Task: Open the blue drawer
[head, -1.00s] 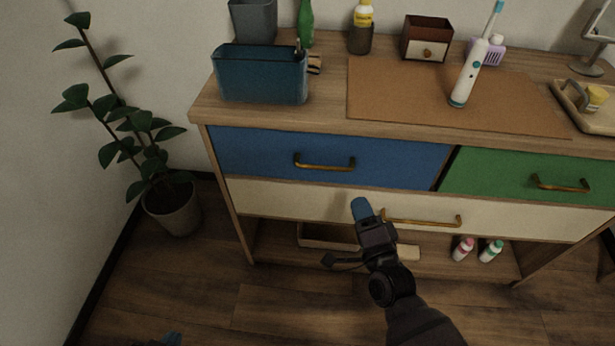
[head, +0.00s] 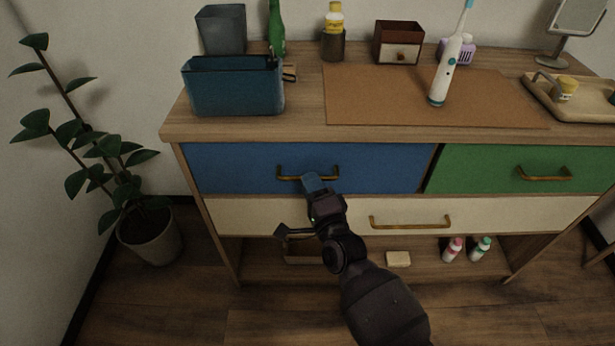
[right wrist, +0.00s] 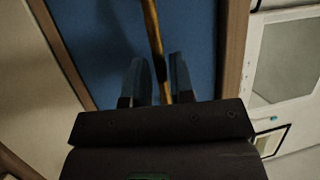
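The blue drawer (head: 384,168) is the upper left drawer of the wooden cabinet, and its front looks flush and shut. Its brass handle (head: 308,178) is partly hidden behind my right gripper (head: 312,181). In the right wrist view, the handle (right wrist: 154,35) runs between the two blue fingertips of my right gripper (right wrist: 160,78). The fingers are apart, one on each side of the handle, with gaps beside it. My left gripper is out of view.
A green drawer (head: 512,169) is to the right and a cream drawer (head: 270,215) below. A potted plant (head: 148,240) stands at the left. Floor in front is clear.

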